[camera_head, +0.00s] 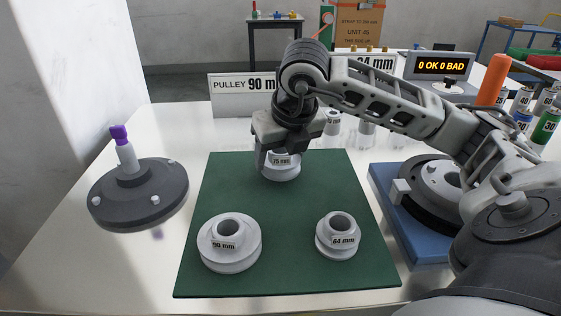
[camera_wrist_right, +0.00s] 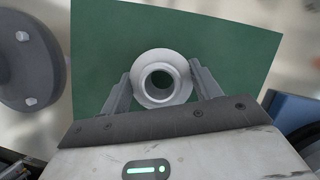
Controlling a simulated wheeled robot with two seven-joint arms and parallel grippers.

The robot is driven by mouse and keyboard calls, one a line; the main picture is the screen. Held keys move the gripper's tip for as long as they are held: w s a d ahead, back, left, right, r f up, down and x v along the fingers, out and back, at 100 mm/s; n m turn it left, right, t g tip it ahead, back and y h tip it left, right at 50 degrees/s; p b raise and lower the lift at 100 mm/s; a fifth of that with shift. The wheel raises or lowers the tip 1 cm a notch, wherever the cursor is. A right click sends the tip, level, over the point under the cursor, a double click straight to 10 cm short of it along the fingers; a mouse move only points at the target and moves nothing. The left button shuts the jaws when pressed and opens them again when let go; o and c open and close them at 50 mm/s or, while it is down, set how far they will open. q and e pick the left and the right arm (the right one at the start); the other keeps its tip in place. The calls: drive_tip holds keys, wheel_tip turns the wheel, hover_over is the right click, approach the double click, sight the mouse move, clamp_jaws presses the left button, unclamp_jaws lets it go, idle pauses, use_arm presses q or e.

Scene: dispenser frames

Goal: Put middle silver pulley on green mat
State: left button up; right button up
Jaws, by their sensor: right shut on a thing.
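The silver pulley labelled 75 mm (camera_head: 281,172) is at the back of the green mat (camera_head: 285,215), and its hub is between my right gripper's fingers. In the right wrist view the pulley (camera_wrist_right: 161,77) shows from above, with my right gripper (camera_wrist_right: 163,88) shut on it and the mat (camera_wrist_right: 235,50) behind it. Whether the pulley touches the mat is hard to tell. My right gripper (camera_head: 279,160) also shows in the head view. A 90 mm pulley (camera_head: 229,255) and a 64 mm pulley (camera_head: 338,246) stand on the mat's front left and front right. My left gripper is not in view.
A dark round fixture with a purple-tipped post (camera_head: 137,190) stands left of the mat. A blue base with a dark round fixture (camera_head: 428,190) is at the right. A sign reading PULLEY 90 mm (camera_head: 238,95) and several labelled cylinders stand behind. The mat's centre is clear.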

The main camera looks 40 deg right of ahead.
drive_tip(key=shift+f, duration=0.65)
drive_tip(key=o, duration=1.2)
drive_tip(key=shift+f, duration=0.1)
drive_tip(key=p+v, duration=0.2)
drive_tip(key=v, duration=1)
drive_tip(key=shift+a, duration=0.1)
drive_tip(key=shift+s, duration=0.1)
